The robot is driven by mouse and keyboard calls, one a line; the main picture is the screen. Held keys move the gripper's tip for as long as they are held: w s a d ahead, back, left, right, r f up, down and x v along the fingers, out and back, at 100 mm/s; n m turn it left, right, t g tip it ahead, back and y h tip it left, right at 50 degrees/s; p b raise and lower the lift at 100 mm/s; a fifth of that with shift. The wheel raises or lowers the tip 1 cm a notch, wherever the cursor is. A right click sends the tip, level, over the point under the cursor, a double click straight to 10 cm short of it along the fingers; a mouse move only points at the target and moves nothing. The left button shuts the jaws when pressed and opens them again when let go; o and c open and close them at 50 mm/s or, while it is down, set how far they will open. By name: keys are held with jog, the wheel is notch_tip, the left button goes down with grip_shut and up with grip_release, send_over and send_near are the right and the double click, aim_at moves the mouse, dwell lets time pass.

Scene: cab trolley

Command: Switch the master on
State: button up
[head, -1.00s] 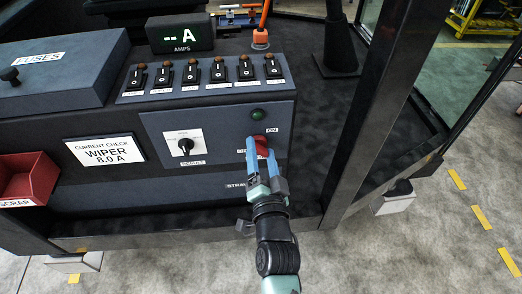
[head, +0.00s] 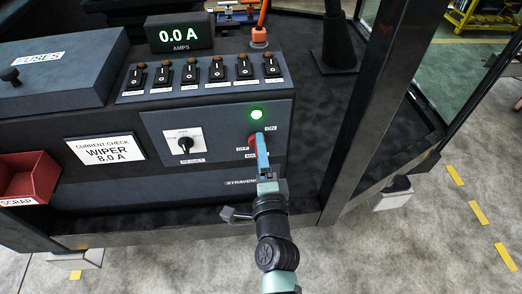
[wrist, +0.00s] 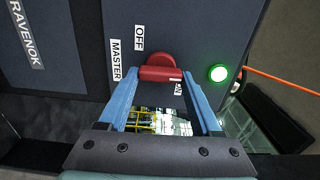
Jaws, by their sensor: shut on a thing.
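The red master switch knob (head: 252,141) is on the grey panel, between OFF and ON labels. It also shows in the wrist view (wrist: 160,68), with its grip bar between my blue fingertips. My gripper (head: 261,140) is shut on the knob. In the head view its fingers now line up one behind the other and partly hide the knob and the MASTER label. The round lamp (head: 256,114) above the knob glows green, also in the wrist view (wrist: 218,73). The amps display (head: 180,34) reads 0.0 A.
A selector knob (head: 184,144) is left of the master switch. A row of rocker switches (head: 190,74) runs above. A fuses box (head: 60,70), a wiper card (head: 104,149) and a red scrap bin (head: 30,178) are at left. A dark post (head: 370,110) stands at right.

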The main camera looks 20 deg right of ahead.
dwell(0.6)
jog(key=o, duration=1.4)
jog(key=shift+s, duration=0.1)
jog(key=b+v, duration=0.1)
jog(key=v, duration=1.1)
jog(key=shift+s+a, duration=0.15)
jog(key=shift+s, duration=0.25)
